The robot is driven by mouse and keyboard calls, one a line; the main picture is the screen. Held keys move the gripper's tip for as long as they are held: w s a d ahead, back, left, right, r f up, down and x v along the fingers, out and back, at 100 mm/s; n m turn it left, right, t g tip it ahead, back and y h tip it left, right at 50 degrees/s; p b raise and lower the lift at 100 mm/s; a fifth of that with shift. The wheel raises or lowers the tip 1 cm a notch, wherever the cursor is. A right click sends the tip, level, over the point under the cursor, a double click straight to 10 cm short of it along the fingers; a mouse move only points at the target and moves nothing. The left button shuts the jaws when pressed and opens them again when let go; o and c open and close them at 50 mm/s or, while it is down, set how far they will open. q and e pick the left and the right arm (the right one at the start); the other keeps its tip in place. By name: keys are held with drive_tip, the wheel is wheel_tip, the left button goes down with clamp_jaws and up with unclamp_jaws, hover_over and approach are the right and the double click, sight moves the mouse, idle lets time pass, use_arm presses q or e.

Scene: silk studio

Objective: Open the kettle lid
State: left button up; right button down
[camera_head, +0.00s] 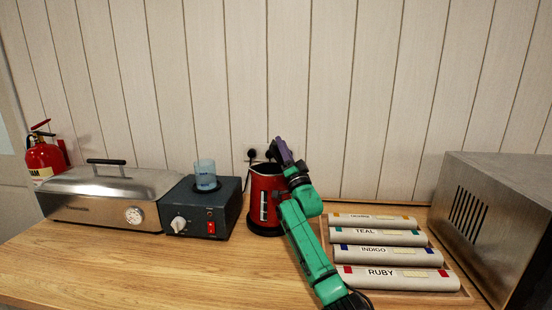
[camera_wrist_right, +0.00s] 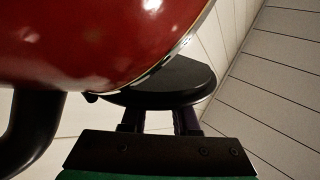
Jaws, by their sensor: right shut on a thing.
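The red kettle (camera_head: 256,200) stands upright on a black base at the back of the wooden counter. In the right wrist view its glossy red body (camera_wrist_right: 90,40) fills the upper left, with a black handle (camera_wrist_right: 30,125) at the left. My right gripper (camera_head: 275,152) is at the kettle's top and is shut on the black lid (camera_wrist_right: 165,83). The lid lies at an angle to the kettle's metal rim, so it looks tilted up. The gripper and arm partly hide the kettle's right side in the head view. My left gripper is not in view.
Left of the kettle are a dark box with a knob (camera_head: 180,225), a blue cup (camera_head: 205,175) on it, and a steel roaster (camera_head: 95,180). At the right lie labelled rolls (camera_head: 385,256) in a tray and a steel box (camera_head: 495,190). The front left counter (camera_head: 130,270) is clear.

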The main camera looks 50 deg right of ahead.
drive_tip(key=shift+s+d+r+m+g+h+b, duration=0.1)
drive_tip(key=shift+s+d+m+g+h+b, duration=0.15)
drive_tip(key=shift+m+h, duration=0.65)
drive_tip(key=shift+s+d+f+m+g+h+b, duration=0.15)
drive_tip(key=shift+s+m+g+h+b, duration=0.2)
drive_tip(key=shift+m+h, duration=0.55)
drive_tip(key=shift+s+d+r+m+g+h+b, duration=0.15)
drive_tip(key=shift+s+d+m+g+h+b, duration=0.15)
drive_tip(key=shift+m+h, duration=0.55)
drive_tip(key=shift+a+m, duration=0.1)
drive_tip(key=shift+m, duration=0.25)
